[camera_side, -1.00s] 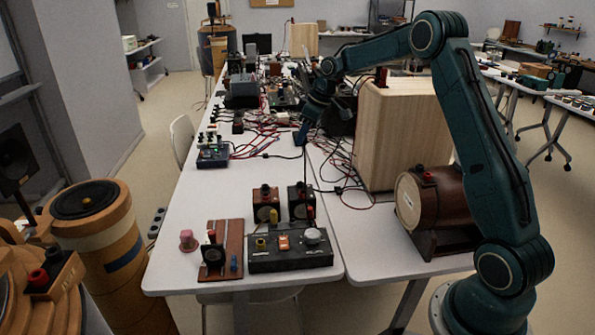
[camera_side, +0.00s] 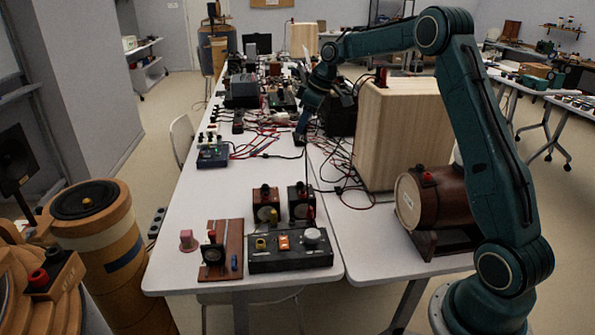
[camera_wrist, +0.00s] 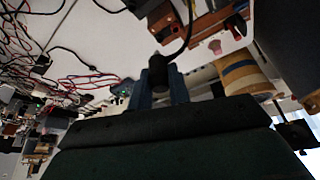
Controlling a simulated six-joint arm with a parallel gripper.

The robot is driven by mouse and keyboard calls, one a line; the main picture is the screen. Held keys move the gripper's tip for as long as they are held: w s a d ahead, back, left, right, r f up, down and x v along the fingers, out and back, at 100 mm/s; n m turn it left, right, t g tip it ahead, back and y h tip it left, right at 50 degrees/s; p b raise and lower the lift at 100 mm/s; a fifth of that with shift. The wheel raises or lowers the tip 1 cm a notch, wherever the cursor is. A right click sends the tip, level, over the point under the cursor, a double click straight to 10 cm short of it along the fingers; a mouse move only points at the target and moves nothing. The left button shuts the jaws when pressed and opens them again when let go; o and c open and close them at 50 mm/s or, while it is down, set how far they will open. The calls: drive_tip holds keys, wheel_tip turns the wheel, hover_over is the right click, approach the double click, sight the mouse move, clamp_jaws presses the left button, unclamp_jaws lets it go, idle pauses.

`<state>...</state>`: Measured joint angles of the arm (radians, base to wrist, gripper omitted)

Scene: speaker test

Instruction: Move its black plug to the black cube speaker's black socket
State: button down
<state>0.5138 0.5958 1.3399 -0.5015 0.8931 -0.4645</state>
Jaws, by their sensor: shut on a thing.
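My gripper (camera_side: 301,137) is above the table's far middle part, well behind the two small cube speakers. In the wrist view, its blue fingers (camera_wrist: 159,94) are shut on a black plug (camera_wrist: 158,72). A black cable runs from the plug; in the side view a thin dark line hangs below the gripper towards the speakers. The darker cube speaker (camera_side: 301,204) stands at the right, with a black piece on top. A reddish-brown cube speaker (camera_side: 266,205) stands at its left. Which top piece is a socket is too small to tell.
A black control box (camera_side: 290,262) with knobs stands in front of the cubes. A brown board (camera_side: 234,250) lies left of it. A tall wooden cabinet (camera_side: 402,135) and a brown cylinder (camera_side: 440,198) stand at right. Tangled red and black cables (camera_side: 270,140) cover the table near the gripper.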

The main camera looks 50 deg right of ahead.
drive_tip(key=w+d+f, duration=0.2)
drive_tip(key=f, duration=0.3)
drive_tip(key=w+d+f, duration=0.1)
drive_tip(key=w+f, duration=0.1)
drive_tip(key=f, duration=0.4)
drive_tip(key=shift+d, duration=0.4)
drive_tip(key=shift+s+f, duration=0.1)
drive_tip(key=shift+f, duration=3.35)
drive_tip(key=shift+f, duration=1.05)
idle(0.5)
drive_tip(key=c, duration=1.2)
unclamp_jaws()
drive_tip(key=shift+c, duration=0.2)
drive_tip(key=shift+r, duration=0.15)
wheel_tip(320, 180, up, 7)
drive_tip(key=shift+r, duration=0.15)
